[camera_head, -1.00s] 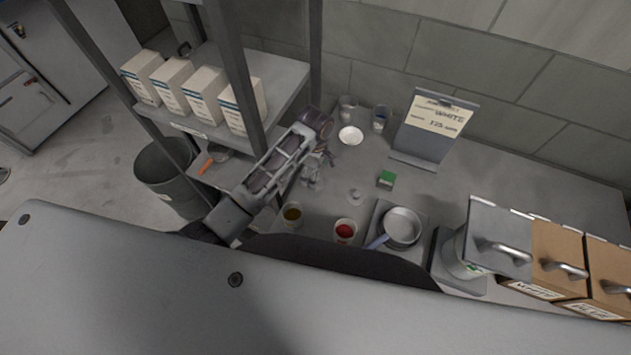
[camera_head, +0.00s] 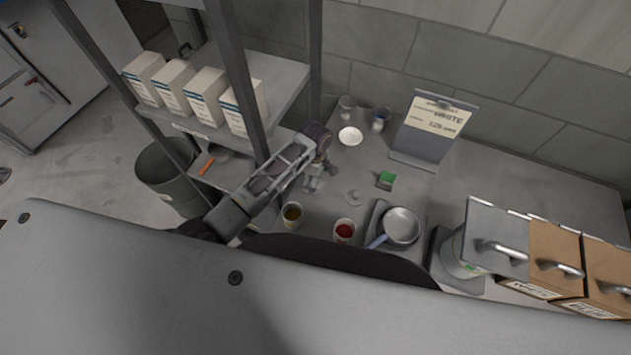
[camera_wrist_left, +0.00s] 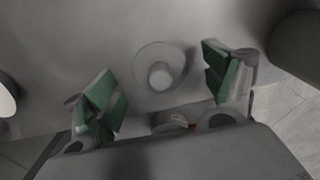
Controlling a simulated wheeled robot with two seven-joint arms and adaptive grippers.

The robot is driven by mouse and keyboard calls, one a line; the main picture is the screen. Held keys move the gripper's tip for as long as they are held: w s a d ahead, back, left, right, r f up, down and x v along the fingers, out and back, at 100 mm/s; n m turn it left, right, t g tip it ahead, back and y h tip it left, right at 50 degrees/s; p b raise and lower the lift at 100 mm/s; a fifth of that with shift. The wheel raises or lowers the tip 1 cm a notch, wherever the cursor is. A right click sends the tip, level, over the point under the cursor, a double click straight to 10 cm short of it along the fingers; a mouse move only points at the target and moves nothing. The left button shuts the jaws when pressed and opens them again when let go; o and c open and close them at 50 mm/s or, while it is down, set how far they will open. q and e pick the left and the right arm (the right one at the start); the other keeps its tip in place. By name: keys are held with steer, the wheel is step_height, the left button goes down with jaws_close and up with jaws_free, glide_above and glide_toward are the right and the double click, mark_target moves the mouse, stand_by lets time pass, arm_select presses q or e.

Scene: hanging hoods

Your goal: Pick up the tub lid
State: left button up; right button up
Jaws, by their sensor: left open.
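The tub lid is a small grey disc with a raised round knob. The fingers are apart and hold nothing; the gap in depth to the lid is hard to tell. My right gripper is not in view.
A shelf post (camera_head: 316,60) rises at the left; a white dish (camera_head: 350,136) sits behind.

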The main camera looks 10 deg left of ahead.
arm_select(q)
steer(key=shift+f, duration=0.45)
steer(key=c, duration=0.9)
